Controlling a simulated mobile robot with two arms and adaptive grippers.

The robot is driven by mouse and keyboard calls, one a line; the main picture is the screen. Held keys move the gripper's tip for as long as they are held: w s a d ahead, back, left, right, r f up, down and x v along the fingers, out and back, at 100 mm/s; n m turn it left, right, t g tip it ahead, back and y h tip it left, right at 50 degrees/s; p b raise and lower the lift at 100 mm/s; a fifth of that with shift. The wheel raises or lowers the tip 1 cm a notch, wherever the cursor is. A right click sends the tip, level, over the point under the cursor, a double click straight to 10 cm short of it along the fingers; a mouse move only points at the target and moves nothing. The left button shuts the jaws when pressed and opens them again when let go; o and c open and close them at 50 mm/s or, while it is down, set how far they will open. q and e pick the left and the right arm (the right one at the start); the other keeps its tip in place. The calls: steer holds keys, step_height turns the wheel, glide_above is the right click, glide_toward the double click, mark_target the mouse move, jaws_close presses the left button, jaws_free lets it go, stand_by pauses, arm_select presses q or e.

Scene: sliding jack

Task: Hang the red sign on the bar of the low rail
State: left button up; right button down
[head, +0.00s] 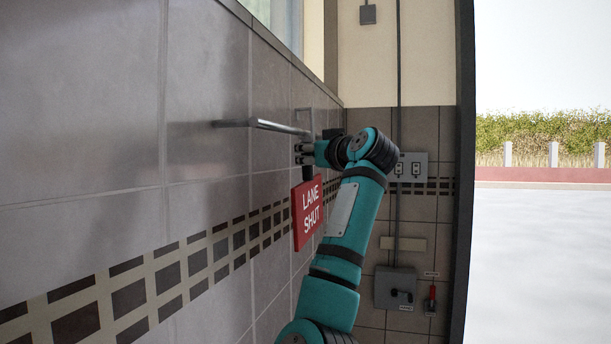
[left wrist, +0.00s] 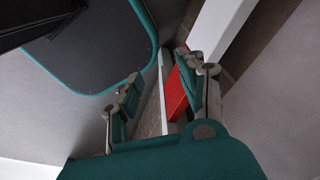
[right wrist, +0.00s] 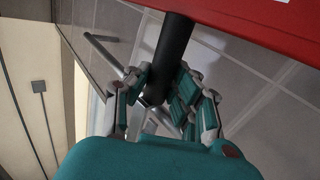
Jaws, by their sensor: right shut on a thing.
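The red sign (head: 307,212), lettered LANE SHUT, is below my right gripper (head: 303,153) in the head view. In the right wrist view, my right gripper (right wrist: 158,92) is shut on the sign's dark round stem (right wrist: 173,45), with the red sign (right wrist: 255,25) across the top. The low rail's metal bar (head: 265,125) is along the tiled wall, just above and left of the gripper. The bar (right wrist: 105,53) also shows behind the fingers in the right wrist view. I cannot tell whether the sign touches the bar. My left gripper (left wrist: 163,95) is open, visible only in the left wrist view.
The tiled wall (head: 110,120) runs close along the left. Grey boxes (head: 395,288) and a socket plate (head: 411,167) are on the end wall. The left wrist view shows a red surface (left wrist: 176,95) and a white post (left wrist: 220,28) beyond the fingers. Open ground is at right.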

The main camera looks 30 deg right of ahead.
steer(key=s+a+b, duration=0.1)
steer(key=s+b, duration=0.2)
steer(key=s, duration=0.4)
steer(key=s+a+r+b, duration=0.1)
steer(key=s+a+b, duration=0.1)
steer(key=s+b, duration=0.2)
steer(key=shift+s+a+r, duration=0.2)
steer(key=shift+s+a, duration=0.1)
steer(key=shift+s, duration=1.2)
steer(key=shift+w+f, duration=0.1)
